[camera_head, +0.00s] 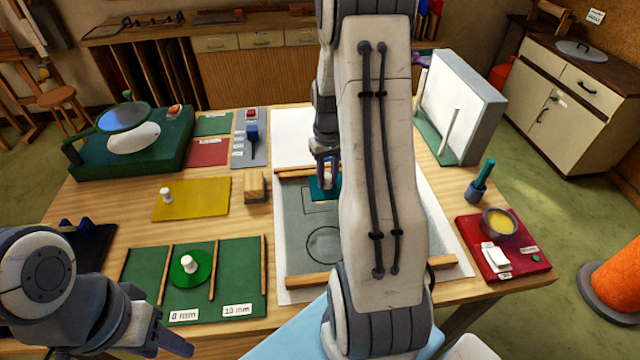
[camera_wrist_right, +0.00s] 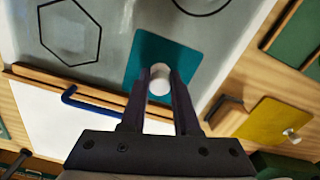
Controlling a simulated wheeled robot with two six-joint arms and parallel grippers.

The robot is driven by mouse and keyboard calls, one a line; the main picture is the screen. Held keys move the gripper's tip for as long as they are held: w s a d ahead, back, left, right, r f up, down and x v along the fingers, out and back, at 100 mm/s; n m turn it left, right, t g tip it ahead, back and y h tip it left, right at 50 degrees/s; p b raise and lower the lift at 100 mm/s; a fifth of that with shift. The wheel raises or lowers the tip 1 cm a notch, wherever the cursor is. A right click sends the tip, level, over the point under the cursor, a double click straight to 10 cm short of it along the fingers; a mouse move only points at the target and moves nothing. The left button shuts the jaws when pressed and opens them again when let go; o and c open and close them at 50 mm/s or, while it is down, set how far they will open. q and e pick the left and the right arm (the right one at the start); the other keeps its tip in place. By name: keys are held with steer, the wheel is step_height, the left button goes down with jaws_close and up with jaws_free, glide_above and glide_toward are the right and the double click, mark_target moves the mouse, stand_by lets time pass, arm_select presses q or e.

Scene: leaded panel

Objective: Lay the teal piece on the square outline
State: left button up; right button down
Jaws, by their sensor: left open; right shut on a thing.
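The teal piece (camera_head: 317,191) is a flat plate with a white knob (camera_wrist_right: 160,87). My right gripper (camera_head: 326,168) is shut on that knob, and the teal piece (camera_wrist_right: 178,57) shows beneath its fingers in the right wrist view. The square outline (camera_head: 306,212) is on the grey panel; its near part shows just in front of the teal piece and the rest is hidden. A dark shadow beside the plate shows in the wrist view; I cannot tell whether the plate touches the panel. My left gripper (camera_head: 174,342) is open and empty at the lower left.
The grey panel (camera_head: 290,240) also bears a circle outline (camera_head: 322,244) and a hexagon outline (camera_wrist_right: 70,32). Wooden strips edge it. A yellow sheet (camera_head: 215,198) and a wooden block (camera_head: 255,188) lie to its left. My right arm hides much of the panel.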

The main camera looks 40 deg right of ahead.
steer(key=shift+w+a+f, duration=0.15)
steer(key=shift+w+f, duration=0.15)
steer(key=shift+w, duration=0.25)
steer(key=shift+w+a+f, duration=0.1)
steer(key=shift+w+f, duration=0.2)
steer(key=shift+w, duration=0.2)
steer(key=shift+w+f, duration=0.1)
steer(key=shift+f, duration=0.15)
step_height(320, 180, down, 3)
steer(key=shift+f+p, duration=0.15)
steer(key=shift+p, duration=0.65)
steer(key=shift+f, duration=0.25)
steer(key=shift+f, duration=0.2)
steer(key=c, duration=0.6)
jaws_free()
steer(key=shift+c, duration=0.2)
steer(key=shift+r, duration=0.1)
